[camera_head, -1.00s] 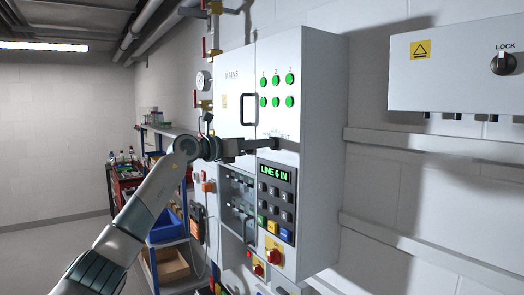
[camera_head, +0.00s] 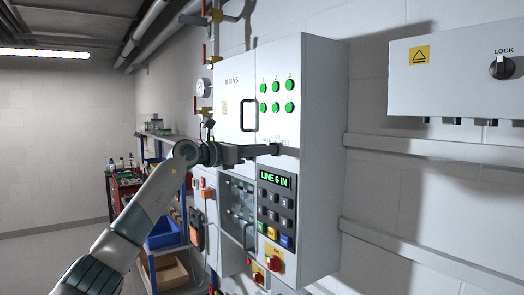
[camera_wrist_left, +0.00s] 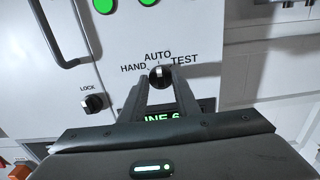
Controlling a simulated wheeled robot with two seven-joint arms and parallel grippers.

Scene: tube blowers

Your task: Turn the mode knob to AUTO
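The mode knob (camera_wrist_left: 159,74) is a small black knob on the white cabinet door, with HAND, AUTO and TEST printed around its top in the left wrist view. My left gripper (camera_wrist_left: 160,84) is open, with one finger on each side of the knob; contact is not clear. In the head view my left gripper (camera_head: 275,149) reaches the cabinet front just above the lit display (camera_head: 275,179), and its fingertips hide the knob there. My right gripper is not in view.
A black LOCK knob (camera_wrist_left: 94,103) sits left of the mode knob. Green buttons (camera_head: 276,97) are above, a keypad (camera_head: 275,205) and red switch (camera_head: 274,264) below. A black door handle (camera_head: 248,115) stands out at left. Another grey box (camera_head: 455,80) hangs at right.

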